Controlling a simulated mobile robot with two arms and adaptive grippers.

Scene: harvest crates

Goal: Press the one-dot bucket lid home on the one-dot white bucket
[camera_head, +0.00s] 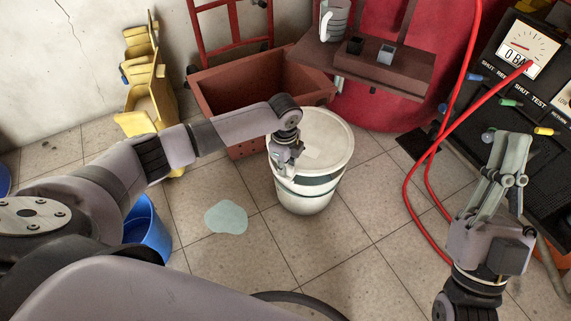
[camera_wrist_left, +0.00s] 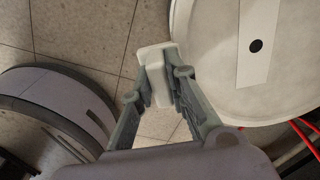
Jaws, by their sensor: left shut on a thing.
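The white bucket (camera_head: 305,196) stands upright on the tiled floor, with a dark band around its side. The round white lid (camera_head: 325,128) lies over its top; I cannot tell how deep it sits all round. One black dot on a pale strip shows on the lid in the left wrist view (camera_wrist_left: 216,75). My left gripper (camera_head: 287,165) is at the bucket's left rim, shut on a small white block-like piece (camera_wrist_left: 156,72). I cannot tell whether this piece belongs to the bucket or lid. My right gripper (camera_head: 513,142) is far right, away from the bucket, fingers up; its opening is unclear.
A brown crate (camera_head: 215,92) stands behind the bucket, with a brown shelf (camera_head: 400,72) beside it. A blue bucket (camera_head: 150,228) and yellow bins (camera_head: 142,120) are left. Red hoses (camera_head: 412,190) and a gauge panel (camera_head: 525,48) are right. A pale puddle (camera_head: 227,217) lies on open floor.

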